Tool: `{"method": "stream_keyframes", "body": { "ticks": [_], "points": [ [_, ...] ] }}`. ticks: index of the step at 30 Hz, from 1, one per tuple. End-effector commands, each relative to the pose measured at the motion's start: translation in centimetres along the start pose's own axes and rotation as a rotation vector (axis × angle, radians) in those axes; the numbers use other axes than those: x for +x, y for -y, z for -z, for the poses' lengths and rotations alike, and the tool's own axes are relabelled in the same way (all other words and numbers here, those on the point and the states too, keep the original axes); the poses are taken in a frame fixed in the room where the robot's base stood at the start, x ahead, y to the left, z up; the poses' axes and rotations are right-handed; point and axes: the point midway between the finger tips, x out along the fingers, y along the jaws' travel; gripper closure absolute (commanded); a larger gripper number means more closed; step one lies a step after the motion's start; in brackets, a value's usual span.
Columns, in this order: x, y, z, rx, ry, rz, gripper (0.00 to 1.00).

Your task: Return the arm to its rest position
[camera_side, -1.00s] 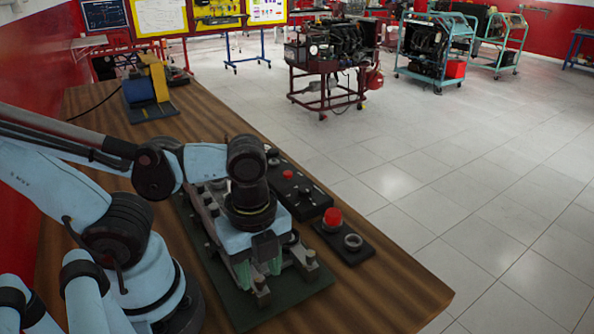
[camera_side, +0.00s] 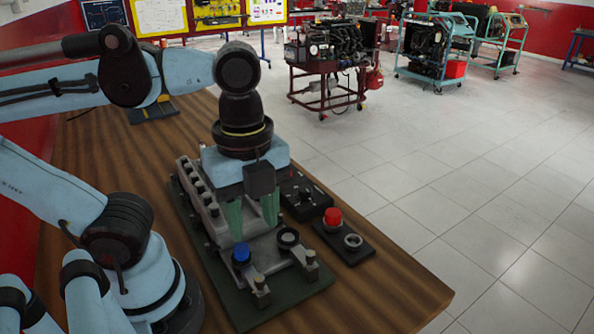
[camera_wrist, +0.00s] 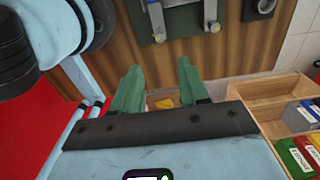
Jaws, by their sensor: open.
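My gripper (camera_side: 252,217) hangs above the metal engine fixture in the side view, its two green fingers apart and pointing down. Nothing shows between them. In the wrist view the fingers (camera_wrist: 160,88) also stand apart, with bench and floor beyond. The engine fixture (camera_side: 196,192) sits on a dark green base plate (camera_side: 226,300). A blue cap (camera_side: 241,254) and a dark round ring (camera_side: 288,237) sit at its near end, below and clear of the fingertips. My gripper hides part of the fixture's middle.
A black block with a red cap (camera_side: 333,217) and an empty round socket (camera_side: 352,241) lies right of the fixture. Another black block (camera_side: 304,196) lies behind it. Wooden bins (camera_wrist: 268,103) with coloured packs show in the wrist view. The bench's near right corner is bare.

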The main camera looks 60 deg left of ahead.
Motion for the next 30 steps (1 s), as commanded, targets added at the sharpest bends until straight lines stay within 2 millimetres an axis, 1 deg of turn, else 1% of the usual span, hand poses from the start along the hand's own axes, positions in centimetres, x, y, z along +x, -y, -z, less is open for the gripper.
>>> {"method": "stream_keyframes", "body": {
  "ticks": [10,12,14,17,20,21,24,27,30],
  "points": [
    [-0.1,0.1,0.0,-0.007,-0.001,0.002,0.56],
    [0.2,0.5,-0.1,-0.046,-0.007,0.017,0.56],
    [0.6,1.2,-0.2,-0.123,-0.019,0.044,0.56],
    [1.6,3.2,-0.8,-0.342,-0.059,0.119,0.56],
    [2.8,5.8,-1.8,-0.631,-0.129,0.218,0.56],
    [3.2,6.8,-2.4,-0.751,-0.162,0.256,0.56],
    [3.9,9.1,-3.9,-1.029,-0.254,0.345,0.56],
    [4.3,10.7,-5.3,-1.255,-0.345,0.414,0.56],
    [4.5,11.7,-6.4,-1.412,-0.420,0.460,0.56]
  ]
}}
